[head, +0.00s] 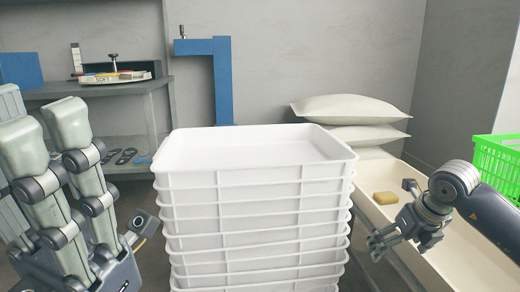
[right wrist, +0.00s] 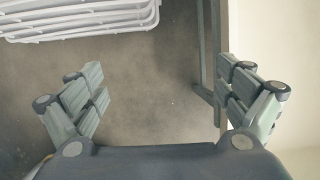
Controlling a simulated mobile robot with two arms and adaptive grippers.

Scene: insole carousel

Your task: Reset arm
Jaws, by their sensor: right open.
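My right gripper (head: 384,238) is at the right in the head view, beside the stack of white trays and over the near side of the cream trough. In the right wrist view its fingers (right wrist: 160,78) are spread wide, with nothing between them but grey floor beneath. My left gripper (head: 62,170) is large and close at the left edge of the head view, with its fingers pointing up. Part of it is cut off by the frame, and its opening is not clear.
A tall stack of white trays (head: 258,188) stands in the middle. A green crate (head: 498,158) is at right. A grey shelf (head: 150,86) with dark insoles (head: 125,157) is behind left.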

